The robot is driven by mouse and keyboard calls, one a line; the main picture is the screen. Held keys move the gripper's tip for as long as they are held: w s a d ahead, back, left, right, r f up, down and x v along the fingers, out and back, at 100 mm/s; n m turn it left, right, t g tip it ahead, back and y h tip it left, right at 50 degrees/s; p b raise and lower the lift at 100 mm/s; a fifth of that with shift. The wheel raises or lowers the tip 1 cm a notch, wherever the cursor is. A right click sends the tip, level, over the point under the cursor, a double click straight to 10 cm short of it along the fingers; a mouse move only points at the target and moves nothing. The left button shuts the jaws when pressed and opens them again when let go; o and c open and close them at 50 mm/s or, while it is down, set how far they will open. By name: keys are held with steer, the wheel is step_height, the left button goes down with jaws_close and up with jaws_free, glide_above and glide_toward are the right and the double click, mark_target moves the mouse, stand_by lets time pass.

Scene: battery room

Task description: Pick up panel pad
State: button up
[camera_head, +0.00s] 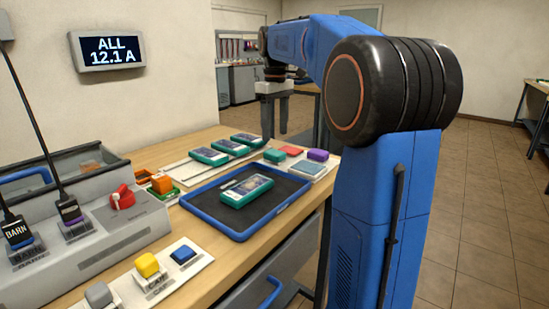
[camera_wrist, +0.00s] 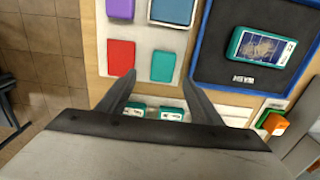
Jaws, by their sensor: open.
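No readable label marks one thing as the panel pad. A teal device with a screen (camera_head: 246,191) lies in a blue-rimmed black tray (camera_head: 213,229); it also shows in the wrist view (camera_wrist: 262,47). Beside the tray, a pale board holds a teal pad (camera_head: 274,156), a red pad (camera_head: 291,151), a purple pad (camera_head: 317,155) and a grey-blue pad (camera_head: 308,168).
Several teal devices (camera_head: 209,156) lie on the far part of the bench. Orange and green pieces (camera_head: 162,184) sit left of the tray. A grey console (camera_head: 90,235) with cables and a red switch fills the left. Floor (camera_head: 480,210) is clear on the right.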

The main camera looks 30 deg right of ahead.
mark_target(275, 152)
steer(key=shift+s+a+f, duration=0.1)
steer(key=shift+s+f, duration=0.05)
steer(key=shift+f, duration=1.6)
steer(key=shift+s+a+f, duration=0.1)
steer(key=shift+f, duration=1.6)
steer(key=c, duration=1.2)
